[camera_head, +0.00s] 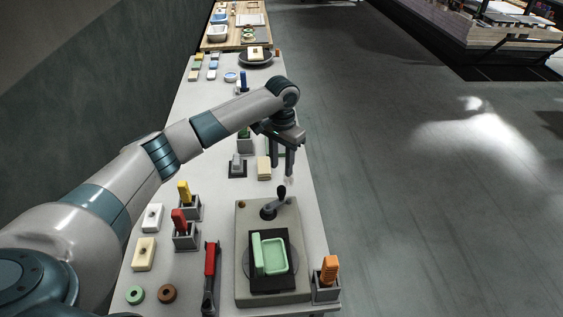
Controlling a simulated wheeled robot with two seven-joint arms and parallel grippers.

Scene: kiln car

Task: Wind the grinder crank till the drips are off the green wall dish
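The grinder (244,218) is a grey-beige box on the near right of the long table. Its dark crank (269,209) stands at the back of its top, with the knob (281,192) up at the right. The green wall dish (273,255) lies on a black plate on the grinder's round disc. Drips on it are too small to tell. My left gripper (282,172) hangs with its fingers pointing down, behind and above the crank, apart from it. Its two fingers are spread with nothing visible between them. My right gripper is not in view.
An orange-handled tool (329,268) stands in a holder right of the grinder. A red-handled tool (211,260) lies to its left. Yellow (184,192) and red (179,221) handles stand in holders further left. A beige block (264,168) sits near my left gripper.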

